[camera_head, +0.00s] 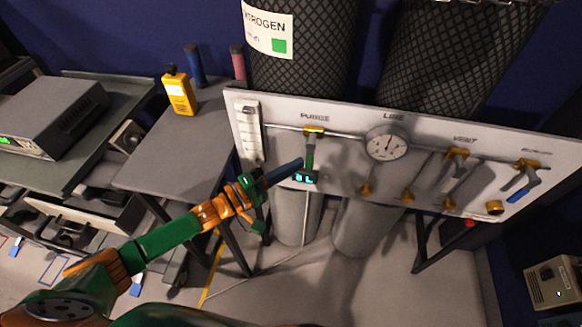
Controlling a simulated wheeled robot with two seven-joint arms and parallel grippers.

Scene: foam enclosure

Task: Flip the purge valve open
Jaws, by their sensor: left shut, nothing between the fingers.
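The purge valve (314,131) sits under the "PURGE" label on the white panel, with a brass body on the horizontal pipe. A small display (306,178) with glowing characters is just below the handle. My right gripper is out of view.
The panel (340,180) also carries a round gauge (387,143) under "LINE", a vent valve (457,154) and a blue-handled valve (525,180) at right. A flow tube (249,130) stands left of the purge valve. A grey table (180,150) holds a yellow meter (178,92).

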